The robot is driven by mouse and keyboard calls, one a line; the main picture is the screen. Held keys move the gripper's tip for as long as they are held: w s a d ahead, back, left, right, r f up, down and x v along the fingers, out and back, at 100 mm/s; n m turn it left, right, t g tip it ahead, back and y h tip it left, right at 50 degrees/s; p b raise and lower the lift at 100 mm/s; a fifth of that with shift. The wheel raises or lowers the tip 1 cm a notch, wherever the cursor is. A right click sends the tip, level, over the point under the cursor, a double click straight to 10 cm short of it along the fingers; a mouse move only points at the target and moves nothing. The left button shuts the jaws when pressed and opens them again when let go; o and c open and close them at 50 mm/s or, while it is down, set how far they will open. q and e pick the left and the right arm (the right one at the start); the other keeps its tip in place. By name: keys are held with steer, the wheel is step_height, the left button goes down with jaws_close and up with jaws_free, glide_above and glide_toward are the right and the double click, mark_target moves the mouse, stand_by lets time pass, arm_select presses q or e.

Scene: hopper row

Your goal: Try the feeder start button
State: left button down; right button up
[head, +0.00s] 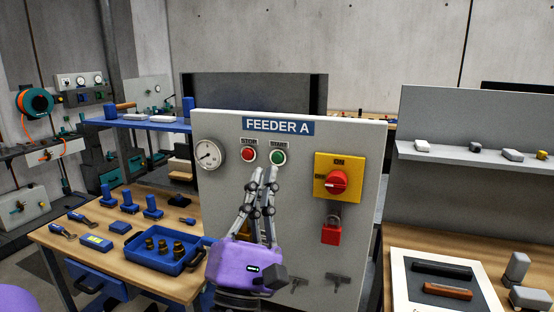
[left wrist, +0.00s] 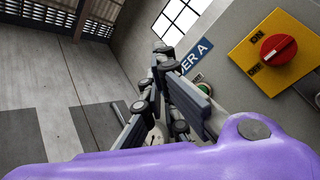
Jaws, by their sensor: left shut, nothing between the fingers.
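The grey FEEDER A panel (head: 300,214) stands upright in the middle of the head view. The green START button (head: 278,157) sits under the label, right of the red STOP button (head: 249,155). My left gripper (head: 264,174) is shut and empty, its fingertips just below and left of the START button; I cannot tell whether they touch the panel. In the left wrist view the green button (left wrist: 198,79) is partly hidden behind the fingers. A red rotary switch (head: 336,183) sits on a yellow plate; its pale mark seems to point at OFF. My right gripper is not in view.
A red padlock (head: 331,232) hangs below the switch. A round gauge (head: 208,154) is left of STOP. Left is a wooden bench with a blue tray (head: 158,259) and tools. Right is a bench with a white framed board (head: 401,290). Two dark handles are low on the panel.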

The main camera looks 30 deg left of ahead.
mark_target(277, 164)
arm_select(q)
steer(key=shift+w, duration=0.1)
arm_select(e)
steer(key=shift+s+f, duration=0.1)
arm_select(q)
steer(key=w+a, duration=0.2)
steer(key=w, duration=0.6)
steer(key=shift+w, duration=0.15)
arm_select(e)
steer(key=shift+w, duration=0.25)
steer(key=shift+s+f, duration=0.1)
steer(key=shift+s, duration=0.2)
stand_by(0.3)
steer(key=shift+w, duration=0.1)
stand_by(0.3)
arm_select(q)
steer(key=shift+w, duration=0.15)
steer(key=shift+w+a, duration=0.15)
steer(key=shift+w, duration=0.1)
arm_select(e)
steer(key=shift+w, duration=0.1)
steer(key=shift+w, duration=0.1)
